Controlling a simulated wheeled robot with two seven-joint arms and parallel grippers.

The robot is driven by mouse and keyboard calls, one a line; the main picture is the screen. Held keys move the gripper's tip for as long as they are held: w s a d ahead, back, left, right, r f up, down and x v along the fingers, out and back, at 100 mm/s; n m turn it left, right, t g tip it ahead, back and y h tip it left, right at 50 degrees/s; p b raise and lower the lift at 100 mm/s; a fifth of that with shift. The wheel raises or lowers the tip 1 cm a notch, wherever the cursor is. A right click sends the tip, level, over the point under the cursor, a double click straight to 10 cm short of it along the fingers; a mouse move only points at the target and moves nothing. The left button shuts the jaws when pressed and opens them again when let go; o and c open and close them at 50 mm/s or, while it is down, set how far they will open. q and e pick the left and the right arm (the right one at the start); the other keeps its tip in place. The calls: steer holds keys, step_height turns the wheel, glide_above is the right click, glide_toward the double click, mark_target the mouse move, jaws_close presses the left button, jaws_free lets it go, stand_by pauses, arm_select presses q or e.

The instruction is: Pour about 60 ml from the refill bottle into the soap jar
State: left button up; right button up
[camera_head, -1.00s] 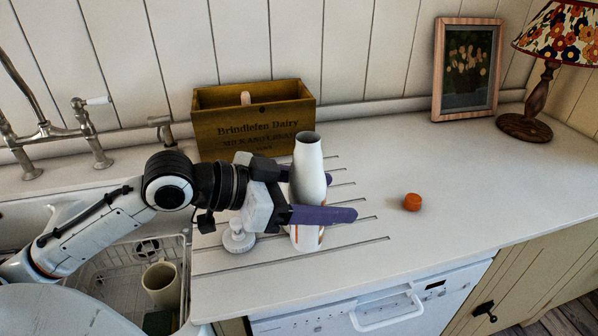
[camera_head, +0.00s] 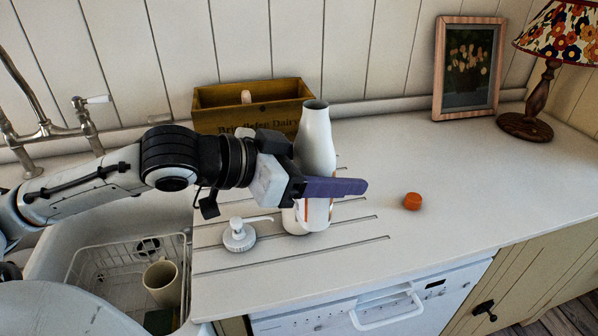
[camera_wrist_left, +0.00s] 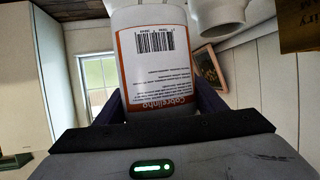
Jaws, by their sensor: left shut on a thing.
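The refill bottle (camera_head: 316,145) is white with an orange-edged label, open at the top and roughly upright. My left gripper (camera_head: 330,187) is shut around its lower body and holds it above the counter. In the left wrist view its label (camera_wrist_left: 155,60) appears upside down between the fingers. A white shape that seems to be the soap jar (camera_head: 293,221) shows low at the bottle's left, mostly hidden by bottle and gripper. A white rounded thing (camera_wrist_left: 216,16) beside the bottle in the wrist view may be that jar. My right gripper is not in view.
A white pump top (camera_head: 238,236) stands on the grooved drainer. An orange cap (camera_head: 412,201) lies to the right. A wooden crate (camera_head: 215,118) is behind the arm; a picture frame (camera_head: 439,75) and lamp (camera_head: 536,108) stand back right.

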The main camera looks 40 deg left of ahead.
mark_target(328, 211)
arm_select(q)
step_height(328, 211, down, 8)
steer(key=s+d+n+g+h+b, duration=0.1)
steer(key=n+g+h+b, duration=0.2)
steer(key=n+b, duration=0.35)
steer(key=s+d+r+n+h, duration=0.1)
steer(key=s+d+r+n+g+h+b, duration=0.1)
steer(key=n, duration=0.1)
steer(key=shift+d+r+h, duration=0.25)
steer(key=shift+r+h, duration=0.05)
steer(key=shift+h, duration=0.1)
steer(key=shift+r+g+p, duration=0.1)
steer(key=shift+g+p, duration=0.2)
steer(key=shift+p, duration=0.05)
steer(key=shift+n+h, duration=0.25)
steer(key=shift+h, duration=0.05)
